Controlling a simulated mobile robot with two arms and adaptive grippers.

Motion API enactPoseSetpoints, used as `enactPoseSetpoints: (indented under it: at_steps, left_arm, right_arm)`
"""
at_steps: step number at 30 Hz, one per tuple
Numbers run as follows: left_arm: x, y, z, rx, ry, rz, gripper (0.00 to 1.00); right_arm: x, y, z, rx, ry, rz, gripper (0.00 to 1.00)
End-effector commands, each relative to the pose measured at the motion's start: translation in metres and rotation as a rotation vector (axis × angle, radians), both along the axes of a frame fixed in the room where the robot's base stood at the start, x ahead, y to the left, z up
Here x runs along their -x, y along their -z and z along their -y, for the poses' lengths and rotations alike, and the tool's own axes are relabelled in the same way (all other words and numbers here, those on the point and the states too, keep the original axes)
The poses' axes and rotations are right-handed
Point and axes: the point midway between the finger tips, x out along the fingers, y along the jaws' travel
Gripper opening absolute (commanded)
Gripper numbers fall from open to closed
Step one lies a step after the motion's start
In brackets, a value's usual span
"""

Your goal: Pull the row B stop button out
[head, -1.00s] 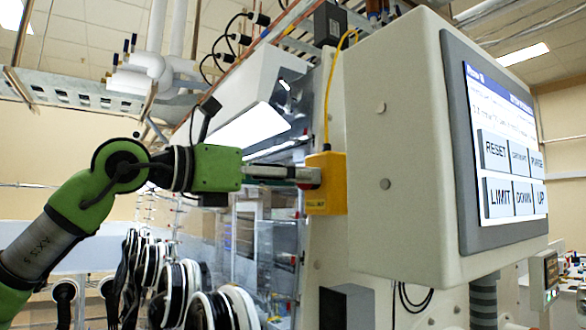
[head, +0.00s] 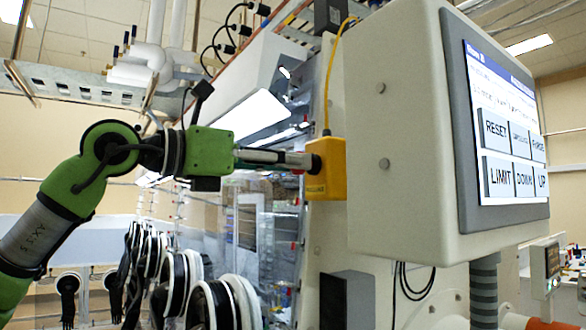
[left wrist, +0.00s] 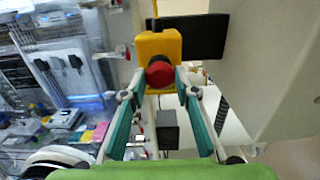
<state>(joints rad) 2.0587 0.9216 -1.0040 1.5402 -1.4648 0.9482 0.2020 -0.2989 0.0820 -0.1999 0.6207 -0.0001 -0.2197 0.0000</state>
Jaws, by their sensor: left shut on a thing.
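The row B stop button is a red round knob (left wrist: 160,74) on the front of a yellow box (head: 335,180), seen in the left wrist view. The yellow box also shows at the top of that view (left wrist: 160,43). My left gripper (head: 310,161) reaches the box from the left in the head view. In the left wrist view its two teal-padded fingers (left wrist: 161,76) lie on either side of the red knob, shut on it. The fingers hide the knob in the head view. My right gripper is in neither view.
A large grey cabinet with a touch screen (head: 505,130) stands close to the right of the yellow box. A yellow cable (head: 330,85) runs up from the box. Round glove ports (head: 215,300) with black gloves line the lower left.

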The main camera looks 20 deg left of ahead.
Motion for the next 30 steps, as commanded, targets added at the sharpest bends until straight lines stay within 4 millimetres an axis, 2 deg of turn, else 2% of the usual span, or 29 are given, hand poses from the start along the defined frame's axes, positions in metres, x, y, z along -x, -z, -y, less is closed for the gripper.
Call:
enactPoseSetpoints:
  at_steps: [3,4,6,19,23,30]
  left_arm:
    - [0.000,0.001,0.000,-0.002,0.000,-0.003,0.00]
    - [0.000,0.001,0.000,-0.002,0.000,-0.003,0.33]
    - [0.000,0.001,0.000,-0.003,0.000,-0.004,0.45]
    - [0.006,0.000,-0.005,-0.001,-0.001,-0.003,0.45]
    - [0.022,0.000,-0.019,-0.001,-0.003,-0.001,0.45]
    - [0.063,0.000,-0.052,0.000,-0.004,-0.001,0.45]
  right_arm:
    - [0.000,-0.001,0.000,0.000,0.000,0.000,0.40]
    - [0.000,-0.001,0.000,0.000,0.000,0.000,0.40]
    - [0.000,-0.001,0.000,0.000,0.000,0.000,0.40]
    - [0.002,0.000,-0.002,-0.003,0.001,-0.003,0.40]
    - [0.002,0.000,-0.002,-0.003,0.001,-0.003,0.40]
    - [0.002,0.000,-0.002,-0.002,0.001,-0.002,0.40]
